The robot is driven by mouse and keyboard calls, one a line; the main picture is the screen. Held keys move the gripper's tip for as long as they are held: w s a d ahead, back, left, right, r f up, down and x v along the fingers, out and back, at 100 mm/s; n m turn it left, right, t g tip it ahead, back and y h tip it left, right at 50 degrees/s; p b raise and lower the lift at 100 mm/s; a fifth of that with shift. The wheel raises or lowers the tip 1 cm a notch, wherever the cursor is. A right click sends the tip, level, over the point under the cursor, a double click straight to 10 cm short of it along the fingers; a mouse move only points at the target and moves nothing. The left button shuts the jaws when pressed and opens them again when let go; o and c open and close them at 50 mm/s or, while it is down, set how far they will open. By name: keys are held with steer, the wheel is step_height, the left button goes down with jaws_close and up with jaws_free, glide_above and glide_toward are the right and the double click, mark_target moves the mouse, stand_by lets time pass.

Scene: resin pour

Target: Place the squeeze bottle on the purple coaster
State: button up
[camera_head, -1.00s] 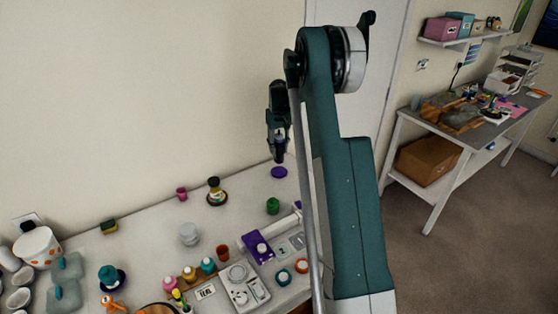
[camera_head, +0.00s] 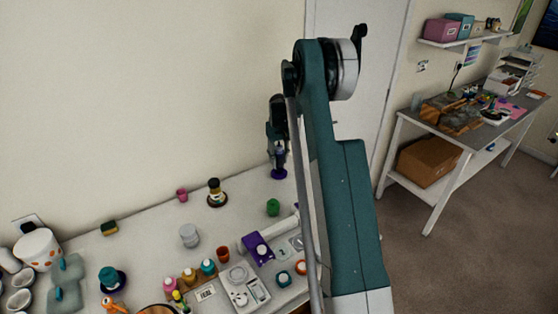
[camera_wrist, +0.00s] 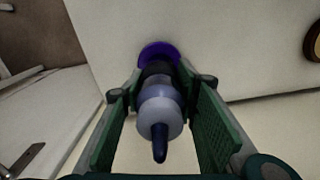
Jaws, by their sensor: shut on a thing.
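The squeeze bottle (camera_wrist: 160,108), pale blue-grey with a dark pointed nozzle and a dark lower end, is between the fingers of my gripper (camera_wrist: 158,88). My gripper is shut on it. In the head view the bottle (camera_head: 279,161) hangs upright under my gripper (camera_head: 278,150). The purple coaster (camera_head: 279,175) lies on the table directly below it. In the wrist view the coaster (camera_wrist: 158,49) shows as a round rim past the bottle's base, which hides part of it. I cannot tell whether the base touches the coaster.
A green jar (camera_head: 273,207) stands in front of the coaster. An amber bottle with a black cap (camera_head: 214,191) and a pink cup (camera_head: 182,195) stand to the left. A purple scale-like item (camera_head: 258,249) and several small jars lie nearer. The table around the coaster is clear.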

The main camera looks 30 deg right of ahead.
steer(key=shift+f, duration=0.2)
steer(key=o, duration=1)
steer(key=shift+r, duration=0.1)
step_height(320, 180, up, 12)
stand_by(0.4)
stand_by(0.4)
steer(key=shift+r, duration=0.1)
